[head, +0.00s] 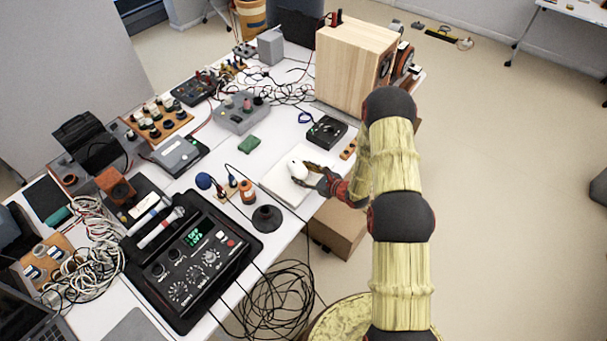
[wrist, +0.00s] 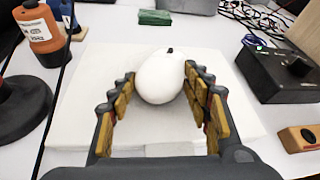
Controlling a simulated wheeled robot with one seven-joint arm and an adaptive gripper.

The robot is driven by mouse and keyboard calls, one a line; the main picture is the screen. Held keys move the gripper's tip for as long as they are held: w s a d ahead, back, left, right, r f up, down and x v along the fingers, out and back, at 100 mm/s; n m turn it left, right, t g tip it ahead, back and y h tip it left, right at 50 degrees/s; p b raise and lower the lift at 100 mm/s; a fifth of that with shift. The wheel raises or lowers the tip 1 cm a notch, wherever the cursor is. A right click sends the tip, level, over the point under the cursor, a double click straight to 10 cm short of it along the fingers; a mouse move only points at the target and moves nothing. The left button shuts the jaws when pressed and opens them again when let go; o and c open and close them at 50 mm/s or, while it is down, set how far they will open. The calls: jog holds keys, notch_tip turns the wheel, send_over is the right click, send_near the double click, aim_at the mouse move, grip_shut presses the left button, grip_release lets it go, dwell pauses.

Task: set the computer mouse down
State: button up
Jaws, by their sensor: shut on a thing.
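The white, rounded computer mouse (head: 297,168) is between the fingers of my gripper (head: 303,173), over a flat white pad (head: 273,183) at the table's right edge. In the wrist view the mouse (wrist: 161,78) has a small dark mark at its far end. The two fingers of my gripper (wrist: 158,98) close on its sides. The pad (wrist: 75,95) spreads out beneath it on both sides. I cannot tell whether the mouse's underside touches the pad.
A black box with a knob (head: 326,131) stands behind the pad, with a small wooden block (head: 348,149) beside it. A dark cone-shaped stand (head: 267,217) and an orange bottle (head: 247,191) are in front-left. A green block (head: 249,144) lies farther back. Cables clutter the table.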

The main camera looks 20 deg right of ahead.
jog(key=shift+f, duration=0.2)
jog(key=o, duration=1.2)
jog(key=shift+r, duration=0.1)
jog(key=shift+r, duration=0.1)
